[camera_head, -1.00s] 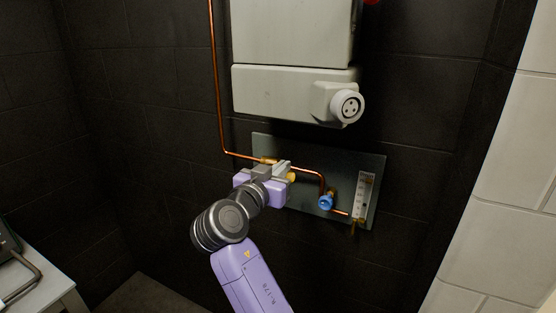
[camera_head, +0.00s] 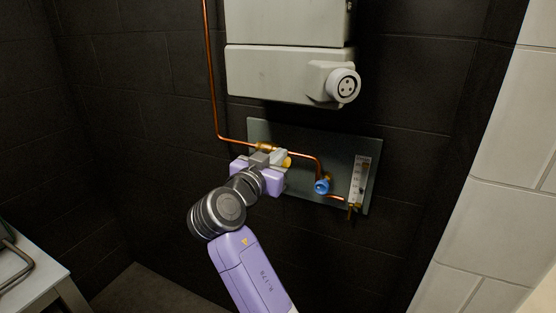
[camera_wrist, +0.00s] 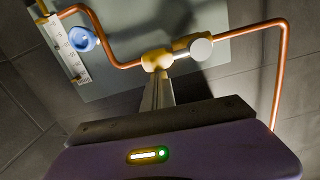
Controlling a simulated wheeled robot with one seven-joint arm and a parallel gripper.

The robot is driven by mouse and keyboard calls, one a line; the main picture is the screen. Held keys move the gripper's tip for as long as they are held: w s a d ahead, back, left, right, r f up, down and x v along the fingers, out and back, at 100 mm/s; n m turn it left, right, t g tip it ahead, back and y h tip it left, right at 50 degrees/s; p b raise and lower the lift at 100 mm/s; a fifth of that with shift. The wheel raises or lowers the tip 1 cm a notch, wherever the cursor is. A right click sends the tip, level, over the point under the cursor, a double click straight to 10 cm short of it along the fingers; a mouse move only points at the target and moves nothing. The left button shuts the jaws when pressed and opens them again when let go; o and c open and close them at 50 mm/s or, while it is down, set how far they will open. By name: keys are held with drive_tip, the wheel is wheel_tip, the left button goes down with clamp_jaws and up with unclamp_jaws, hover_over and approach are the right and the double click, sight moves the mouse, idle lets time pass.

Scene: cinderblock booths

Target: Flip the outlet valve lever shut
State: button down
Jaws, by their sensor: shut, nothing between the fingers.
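The brass valve (camera_head: 266,147) sits in the copper pipe on the grey backing plate (camera_head: 337,141). In the wrist view its brass body (camera_wrist: 157,60) and a pale round end (camera_wrist: 200,48) show above my fingers. My gripper (camera_head: 280,157) is shut and empty, in front of the valve. In the wrist view its closed fingertips (camera_wrist: 160,78) reach up to the brass body; I cannot tell whether they touch.
A blue round knob (camera_head: 321,186) and a white scaled gauge (camera_head: 358,180) are right of the valve. A grey box with a round socket (camera_head: 344,85) overhangs above. Copper pipe (camera_head: 211,80) rises at left. A table (camera_head: 35,283) stands at lower left.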

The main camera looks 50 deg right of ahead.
sight(283, 165)
drive_tip(key=shift+f, duration=0.25)
drive_tip(key=f+m+b, duration=0.1)
drive_tip(key=b, duration=0.3)
drive_tip(key=f+m+b, duration=0.1)
drive_tip(key=b, duration=0.3)
drive_tip(key=shift+s+f+m, duration=0.25)
drive_tip(key=shift+m, duration=0.15)
drive_tip(key=w+a+f+m+t+b, duration=0.1)
drive_tip(key=w+f+m+b, duration=0.2)
drive_tip(key=m+b, duration=1)
wheel_tip(283, 165, down, 3)
drive_tip(key=b, duration=1)
drive_tip(key=shift+w+b, duration=0.3)
drive_tip(key=shift+w, duration=0.05)
drive_tip(key=shift+w+a+f, duration=0.1)
drive_tip(key=shift+w+a, duration=0.05)
drive_tip(key=shift+w, duration=0.05)
